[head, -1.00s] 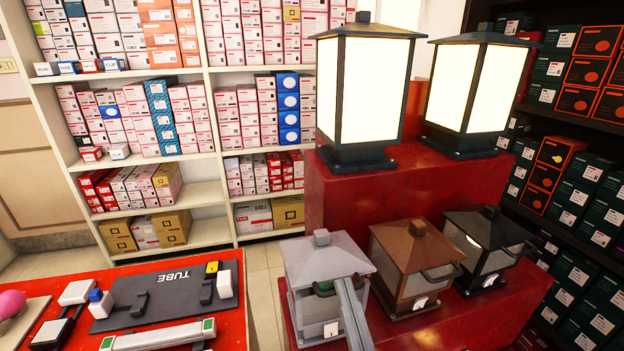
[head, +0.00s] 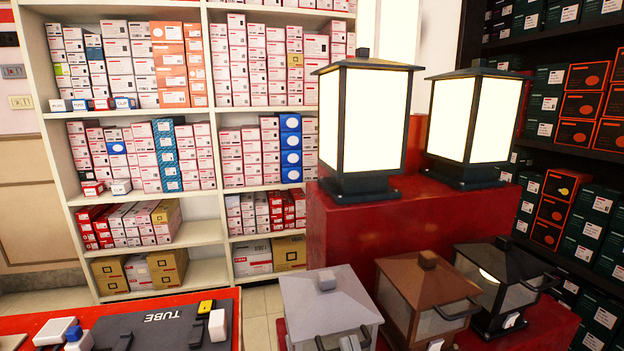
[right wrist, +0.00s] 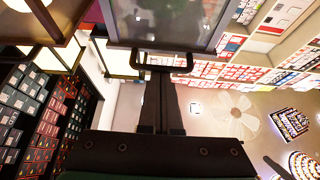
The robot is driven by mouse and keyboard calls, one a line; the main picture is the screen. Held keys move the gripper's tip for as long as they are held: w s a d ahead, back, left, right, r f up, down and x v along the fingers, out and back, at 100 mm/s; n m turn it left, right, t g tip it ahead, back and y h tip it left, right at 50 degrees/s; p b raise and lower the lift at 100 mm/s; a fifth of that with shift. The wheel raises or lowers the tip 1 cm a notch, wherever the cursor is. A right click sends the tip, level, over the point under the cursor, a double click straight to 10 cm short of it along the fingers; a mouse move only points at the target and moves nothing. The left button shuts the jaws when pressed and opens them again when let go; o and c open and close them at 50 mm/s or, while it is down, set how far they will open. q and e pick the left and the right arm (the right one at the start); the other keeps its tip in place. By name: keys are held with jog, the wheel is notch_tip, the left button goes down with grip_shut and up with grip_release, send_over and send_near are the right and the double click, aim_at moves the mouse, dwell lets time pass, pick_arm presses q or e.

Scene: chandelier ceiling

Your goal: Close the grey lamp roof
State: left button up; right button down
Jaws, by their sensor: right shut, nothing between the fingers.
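The grey lamp (head: 330,333) stands at the lower middle of the head view, its lower part cut off by the frame. Its grey roof (head: 315,300) sits over the body with a square knob on top; I cannot tell whether it is fully seated. A dark handle shows at the lamp's front. In the right wrist view my right gripper (right wrist: 160,82) is shut and empty, its fingertips close to a black handle (right wrist: 162,68) below a grey-framed pane (right wrist: 180,18). Contact is unclear. My left gripper is not in view.
A brown lamp (head: 425,290) and a black lamp (head: 500,272) stand right of the grey one. Two lit lamps (head: 362,120) stand on the red step (head: 340,230) behind. A table with a dark TUBE board (head: 160,328) is at lower left. Shelves of boxes line the back.

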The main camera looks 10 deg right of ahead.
notch_tip(320, 180, up, 5)
jog(key=p, duration=0.5)
jog(key=s+f+b, duration=0.5)
jog(key=s+f, duration=0.2)
jog(key=f, duration=0.1)
jog(key=shift+s+f, duration=0.15)
jog(key=shift+f, duration=0.25)
